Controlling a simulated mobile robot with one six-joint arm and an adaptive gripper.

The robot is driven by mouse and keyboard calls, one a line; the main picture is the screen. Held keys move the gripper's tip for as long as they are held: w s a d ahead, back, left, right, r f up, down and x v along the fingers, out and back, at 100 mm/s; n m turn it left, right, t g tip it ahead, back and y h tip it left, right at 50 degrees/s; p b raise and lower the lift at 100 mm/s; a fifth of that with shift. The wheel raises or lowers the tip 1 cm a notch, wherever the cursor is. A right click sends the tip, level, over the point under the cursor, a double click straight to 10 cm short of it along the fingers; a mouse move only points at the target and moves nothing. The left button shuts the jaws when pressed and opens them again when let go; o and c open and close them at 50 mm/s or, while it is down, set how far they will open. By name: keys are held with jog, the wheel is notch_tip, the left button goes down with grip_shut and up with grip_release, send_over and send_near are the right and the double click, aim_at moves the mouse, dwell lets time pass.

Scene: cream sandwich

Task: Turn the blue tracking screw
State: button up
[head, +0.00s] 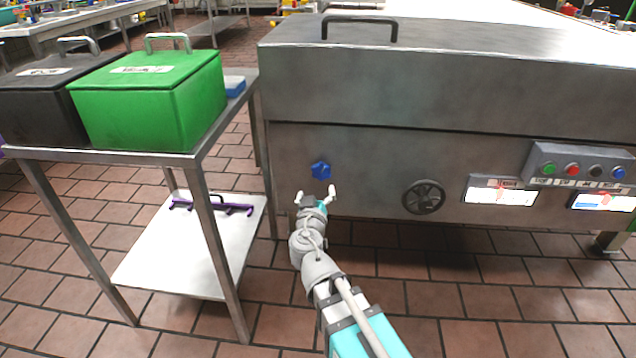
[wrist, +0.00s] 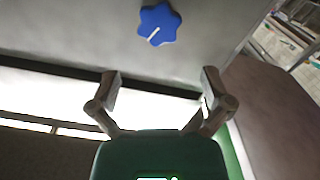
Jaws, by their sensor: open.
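The blue tracking screw (head: 320,170) is a star-shaped knob on the steel front panel of the machine, at its left end. In the wrist view the blue screw (wrist: 159,25) is near the top centre and shows a white mark on its face. My gripper (head: 316,194) is open and empty, just below the screw in the head view. In the wrist view my gripper's fingers (wrist: 158,90) are spread apart, and the screw lies beyond them, not between them. No contact with the screw shows.
A steel cart (head: 190,158) on the left bears a green box (head: 150,105) and a black box (head: 40,105). A purple tool (head: 212,207) lies on its lower shelf. A dark handwheel (head: 423,197) and a button panel (head: 580,166) are to the right of the screw.

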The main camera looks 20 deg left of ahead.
aim_at(322, 172)
jog(key=shift+v, duration=1.15)
jog(key=shift+n, duration=0.3)
jog(key=n, duration=0.7)
jog(key=s+n, duration=0.1)
jog(key=n, duration=0.7)
jog(key=s+n, duration=0.1)
jog(key=n, duration=0.7)
jog(key=shift+d+f, duration=0.1)
jog(key=shift+d, duration=0.3)
jog(key=shift+w, duration=0.15)
jog(key=x, duration=1.3)
jog(key=shift+w, duration=0.25)
